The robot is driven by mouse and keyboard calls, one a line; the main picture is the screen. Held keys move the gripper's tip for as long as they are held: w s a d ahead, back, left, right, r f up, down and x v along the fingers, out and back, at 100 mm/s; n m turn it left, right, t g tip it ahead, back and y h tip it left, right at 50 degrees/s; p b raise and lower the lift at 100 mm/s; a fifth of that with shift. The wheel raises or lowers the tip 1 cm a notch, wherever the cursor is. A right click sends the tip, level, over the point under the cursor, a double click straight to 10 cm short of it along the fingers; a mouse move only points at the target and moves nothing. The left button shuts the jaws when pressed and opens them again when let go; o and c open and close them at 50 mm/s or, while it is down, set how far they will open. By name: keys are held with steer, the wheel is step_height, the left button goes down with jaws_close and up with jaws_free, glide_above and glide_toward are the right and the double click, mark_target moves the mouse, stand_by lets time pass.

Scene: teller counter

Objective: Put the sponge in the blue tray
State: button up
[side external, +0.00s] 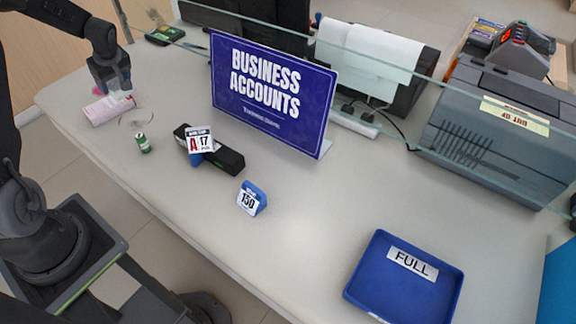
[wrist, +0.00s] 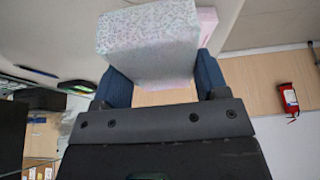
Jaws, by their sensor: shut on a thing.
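My gripper (side external: 117,90) is at the far left end of the counter, pointing down. In the wrist view, its two dark blue fingers are shut on a pale speckled block (wrist: 148,45); I cannot tell for certain that this is the sponge. A pink and white slab (side external: 104,111) lies on the counter just below my gripper in the side view, and a pink edge (wrist: 208,22) shows behind the block in the wrist view. The blue tray (side external: 452,304) lies at the front right, with a "FULL" label (side external: 412,264) inside and otherwise empty.
A green-labelled small can (side external: 143,144), a black device with an "A 17" card (side external: 200,141) and a blue "150" tag block (side external: 250,199) stand between my gripper and the tray. A purple "BUSINESS ACCOUNTS" sign (side external: 269,130), glass screen and grey printer (side external: 497,130) stand behind.

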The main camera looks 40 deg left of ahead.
step_height(320, 180, up, 18)
steer(key=w+d+m+t+h, duration=0.1)
steer(key=w+d+m+t, duration=0.1)
steer(key=w+d+m, duration=0.55)
steer(key=w+d+m+t, duration=0.1)
steer(key=w+d+m, duration=0.1)
steer(key=w+d, duration=0.95)
steer(key=s+d+m+t+h, duration=0.15)
steer(key=d+m, duration=0.25)
steer(key=d, duration=1.3)
steer(key=m+g+h, duration=0.1)
steer(key=m+h, duration=0.4)
steer(key=m, duration=0.9)
glide_above(395, 278)
steer(key=s+a, duration=0.1)
steer(key=shift+n, duration=0.25)
step_height(395, 278, down, 25)
steer(key=shift+s+f, duration=0.1)
steer(key=shift+f, duration=2.05)
steer(key=shift+f, duration=0.1)
